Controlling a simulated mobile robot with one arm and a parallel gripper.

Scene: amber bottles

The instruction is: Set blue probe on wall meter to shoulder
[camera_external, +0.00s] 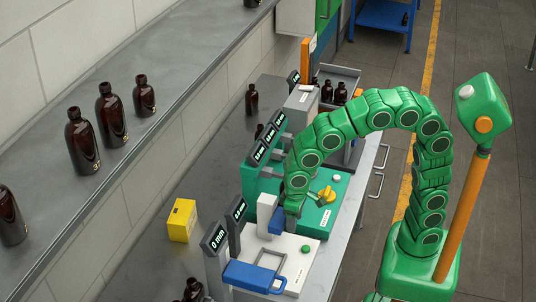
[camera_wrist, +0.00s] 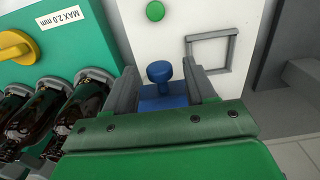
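The meter is a white-based device (camera_external: 293,270) on the bench, with a green button, a square frame and dark displays, one reading "0 mm". A small blue block (camera_external: 277,222), which looks like the probe, sits beside a white upright (camera_external: 265,210). My gripper (camera_external: 293,205) is down at this block. In the wrist view the blue part (camera_wrist: 165,101) with its round knob (camera_wrist: 160,72) lies between the two grey fingers of my gripper (camera_wrist: 160,85). The fingers are apart; whether they touch the blue part is unclear. A larger blue handle (camera_external: 250,276) is at the near side.
A green device (camera_external: 318,215) with a yellow knob stands right behind, labelled "MAX 2.0 mm" in the wrist view. A yellow box (camera_external: 181,221) stands left on the bench. Several amber bottles (camera_external: 110,115) stand on the wall ledge; more (camera_wrist: 82,105) lie left of my gripper in the wrist view.

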